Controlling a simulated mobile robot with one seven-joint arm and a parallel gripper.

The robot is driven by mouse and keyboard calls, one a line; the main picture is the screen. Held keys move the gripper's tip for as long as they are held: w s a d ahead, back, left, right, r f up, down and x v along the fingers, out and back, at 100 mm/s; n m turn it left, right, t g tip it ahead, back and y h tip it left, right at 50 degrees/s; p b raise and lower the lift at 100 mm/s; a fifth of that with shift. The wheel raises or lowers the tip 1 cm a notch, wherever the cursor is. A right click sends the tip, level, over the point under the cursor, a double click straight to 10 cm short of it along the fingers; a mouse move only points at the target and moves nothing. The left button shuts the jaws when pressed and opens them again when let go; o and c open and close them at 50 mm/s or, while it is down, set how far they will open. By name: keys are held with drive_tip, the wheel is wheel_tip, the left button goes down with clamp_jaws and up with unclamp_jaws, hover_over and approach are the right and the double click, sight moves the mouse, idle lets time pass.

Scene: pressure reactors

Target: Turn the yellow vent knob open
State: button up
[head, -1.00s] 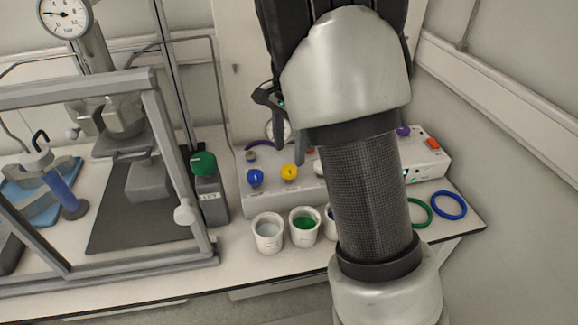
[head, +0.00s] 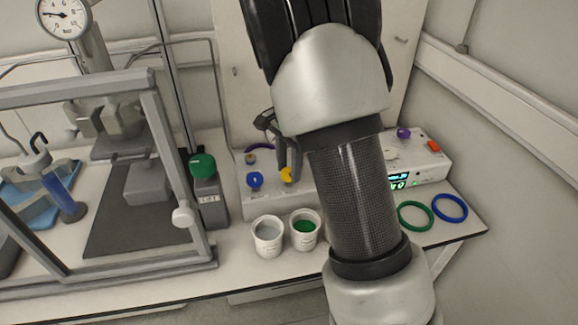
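The yellow vent knob (head: 286,175) sits on the front of the white control box, between the blue knob and my arm. My gripper (head: 290,160) reaches down over the box, with its dark fingertips at the yellow knob. The fingers hide the upper right part of the knob. I cannot tell if they touch it or how far apart they are.
The white control box (head: 436,167) also carries a blue knob (head: 255,180), a purple knob (head: 403,133) and an orange switch (head: 433,146). Cups (head: 267,238) stand in front. A green-capped bottle (head: 203,166) and grey frame (head: 180,160) are left; rings (head: 449,207) lie right.

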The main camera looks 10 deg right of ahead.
drive_tip(key=shift+n, duration=0.4)
drive_tip(key=n+p, duration=0.1)
drive_tip(key=n, duration=0.2)
drive_tip(key=shift+n, duration=0.3)
drive_tip(key=n, duration=0.4)
drive_tip(key=shift+n, duration=0.3)
drive_tip(key=n+p, duration=0.1)
drive_tip(key=n, duration=0.3)
drive_tip(key=shift+n, duration=0.3)
drive_tip(key=n, duration=0.4)
drive_tip(key=shift+p, duration=0.4)
drive_tip(key=shift+n, duration=0.3)
drive_tip(key=o, duration=1.1)
drive_tip(key=shift+c, duration=0.2)
drive_tip(key=shift+r, duration=0.15)
